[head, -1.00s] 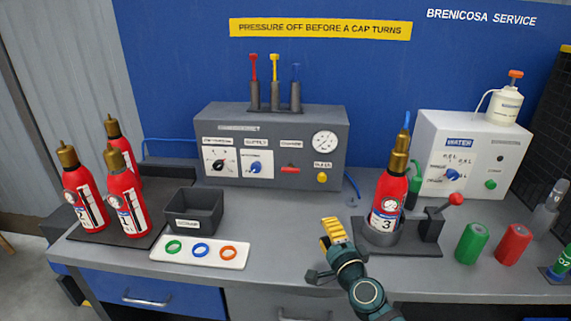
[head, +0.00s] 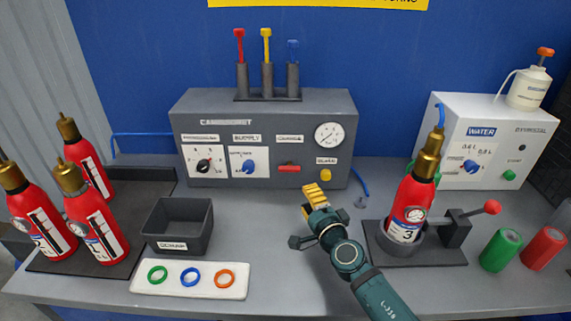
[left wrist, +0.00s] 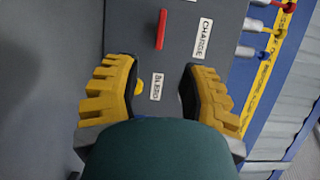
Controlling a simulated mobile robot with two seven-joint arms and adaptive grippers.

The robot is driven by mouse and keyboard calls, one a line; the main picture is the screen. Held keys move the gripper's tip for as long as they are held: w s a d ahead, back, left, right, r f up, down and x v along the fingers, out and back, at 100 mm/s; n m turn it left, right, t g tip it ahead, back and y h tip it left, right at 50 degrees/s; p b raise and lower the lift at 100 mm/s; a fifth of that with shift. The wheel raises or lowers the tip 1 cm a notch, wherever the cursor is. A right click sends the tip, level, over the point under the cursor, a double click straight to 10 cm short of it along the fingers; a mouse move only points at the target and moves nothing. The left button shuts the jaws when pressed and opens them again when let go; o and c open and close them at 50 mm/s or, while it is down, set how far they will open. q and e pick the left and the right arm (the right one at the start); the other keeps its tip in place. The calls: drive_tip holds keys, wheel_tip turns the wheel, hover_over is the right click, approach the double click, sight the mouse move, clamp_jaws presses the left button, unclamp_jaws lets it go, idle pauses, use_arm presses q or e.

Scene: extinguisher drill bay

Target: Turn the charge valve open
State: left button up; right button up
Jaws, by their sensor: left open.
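The charge valve is a red lever (head: 289,168) on the front of the grey cabinet (head: 325,105), under the CHARGE label, and it lies level across the panel. In the left wrist view the red lever (left wrist: 162,29) shows beyond the fingertips, next to the CHARGE label (left wrist: 203,38). My left gripper (head: 313,190) has yellow fingers and is in front of and below the lever, apart from it. In the left wrist view my left gripper (left wrist: 160,75) is open and empty, with the BLEED label (left wrist: 157,87) between its fingers. My right gripper is not in view.
A yellow bleed button (head: 326,174) sits right of the lever. A blue supply knob (head: 249,167) is left of it. Extinguisher 3 (head: 408,208) stands in a holder right of my gripper. A dark bin (head: 176,240) and a ring tray (head: 212,289) are on the left.

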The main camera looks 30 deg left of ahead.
sight(291, 171)
use_arm(q)
drive_tip(key=b+x, duration=0.1)
drive_tip(key=x, duration=1.2)
drive_tip(key=shift+w+a, duration=0.2)
drive_tip(key=shift+a, duration=0.05)
clamp_jaws()
